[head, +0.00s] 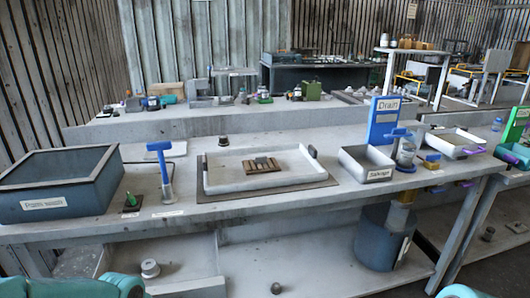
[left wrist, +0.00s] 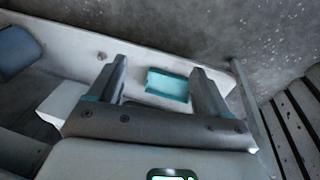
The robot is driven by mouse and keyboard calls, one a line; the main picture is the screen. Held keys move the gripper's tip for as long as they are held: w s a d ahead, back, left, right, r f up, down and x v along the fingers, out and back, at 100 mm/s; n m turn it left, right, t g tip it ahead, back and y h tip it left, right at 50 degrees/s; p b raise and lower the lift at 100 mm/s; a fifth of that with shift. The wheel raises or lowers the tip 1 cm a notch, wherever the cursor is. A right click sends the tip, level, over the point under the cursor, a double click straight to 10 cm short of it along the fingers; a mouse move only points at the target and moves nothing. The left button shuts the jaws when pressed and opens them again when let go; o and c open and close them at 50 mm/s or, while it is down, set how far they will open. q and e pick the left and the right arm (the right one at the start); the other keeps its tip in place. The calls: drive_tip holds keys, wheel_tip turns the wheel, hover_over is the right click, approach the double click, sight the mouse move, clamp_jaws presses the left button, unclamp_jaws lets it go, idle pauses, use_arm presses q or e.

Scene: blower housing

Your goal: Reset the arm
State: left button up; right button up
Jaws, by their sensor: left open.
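My left gripper (left wrist: 160,75) shows in the left wrist view with its two dark fingers spread apart. Nothing is held between them. A small teal tray-like object (left wrist: 168,86) appears beyond the gap between the fingers, on a pale surface, apart from them. In the head view only teal parts of my own arms show along the bottom edge, at the left and at the right. Neither gripper shows there. My right gripper is in no view.
The workbench carries a dark open bin (head: 95,201), a blue-handled tool (head: 163,172), a white tray (head: 222,186) with a slatted brown piece (head: 262,165), a salvage bin (head: 350,160) and a blue Drain sign (head: 383,120). A blue-grey drum (head: 378,245) stands below.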

use_arm(q)
drive_tip(key=s+d+f+m+g+h, duration=0.1)
drive_tip(key=s+d+f, duration=0.5)
drive_tip(key=s+f, duration=0.3)
drive_tip(key=s+d+f+g+h, duration=0.1)
drive_tip(key=s+d+f+h, duration=0.1)
drive_tip(key=s+d+f, duration=0.65)
drive_tip(key=d+p+v, duration=0.1)
drive_tip(key=p+v, duration=0.9)
drive_tip(key=p, duration=0.2)
drive_tip(key=shift+w+r, duration=0.3)
drive_tip(key=shift+r, duration=0.05)
drive_tip(key=shift+w+a, duration=0.1)
